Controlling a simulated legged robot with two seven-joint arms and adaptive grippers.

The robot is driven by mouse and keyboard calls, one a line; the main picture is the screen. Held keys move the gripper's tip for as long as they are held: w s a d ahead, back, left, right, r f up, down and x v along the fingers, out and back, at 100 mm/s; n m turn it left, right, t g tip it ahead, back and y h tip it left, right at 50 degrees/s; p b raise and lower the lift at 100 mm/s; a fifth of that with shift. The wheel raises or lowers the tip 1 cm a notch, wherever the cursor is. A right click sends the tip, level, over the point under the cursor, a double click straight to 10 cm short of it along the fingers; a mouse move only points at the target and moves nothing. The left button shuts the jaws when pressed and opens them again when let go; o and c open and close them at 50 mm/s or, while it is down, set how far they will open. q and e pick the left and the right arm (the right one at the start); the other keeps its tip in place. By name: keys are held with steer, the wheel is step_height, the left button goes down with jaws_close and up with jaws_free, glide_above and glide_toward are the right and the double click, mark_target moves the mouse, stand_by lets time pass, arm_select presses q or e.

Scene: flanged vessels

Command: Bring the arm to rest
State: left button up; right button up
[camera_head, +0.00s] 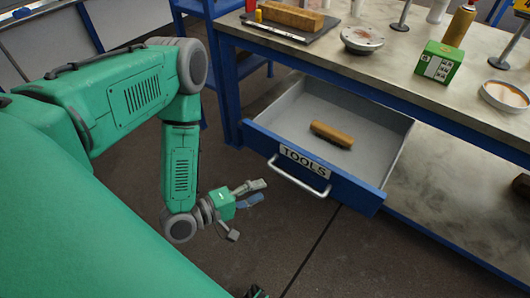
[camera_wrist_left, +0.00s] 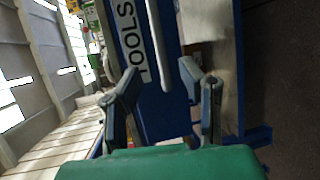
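My left arm comes in from the left and bends down. Its gripper (camera_head: 262,190) hangs over the floor, in front of and to the left of the drawer handle, apart from it. In the left wrist view the two fingers (camera_wrist_left: 170,80) stand apart with nothing between them, so it is open and empty. The blue-fronted TOOLS drawer (camera_head: 354,190) is pulled out, and its silver handle (camera_head: 300,177) is free. The wrist view also shows the drawer front (camera_wrist_left: 155,105) and the handle (camera_wrist_left: 158,45) beyond the fingers. My right gripper cannot be made out.
A brown block-like object (camera_head: 332,134) lies in the drawer. The workbench (camera_head: 400,60) above carries a green box (camera_head: 439,63), a wooden block (camera_head: 291,16), a round metal dish (camera_head: 362,39) and a white bowl (camera_head: 505,95). The floor (camera_head: 310,245) before the drawer is clear.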

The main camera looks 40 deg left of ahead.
arm_select(q)
steer(key=shift+d, duration=0.1)
stand_by(0.4)
steer(key=s+d+f+m+g+y, duration=0.25)
steer(key=s+f+m+g, duration=0.2)
steer(key=m+g, duration=0.3)
steer(key=s+a+r+m+g+y, duration=0.1)
steer(key=s+a+m+g+y, duration=0.1)
steer(key=s, duration=0.3)
steer(key=s+a+m+g+y, duration=0.2)
steer(key=s+m+g, duration=0.2)
steer(key=s+m, duration=0.1)
steer(key=shift+s+a+r, duration=0.35)
steer(key=shift+s+a, duration=0.05)
steer(key=shift+s, duration=0.25)
steer(key=shift+g, duration=0.25)
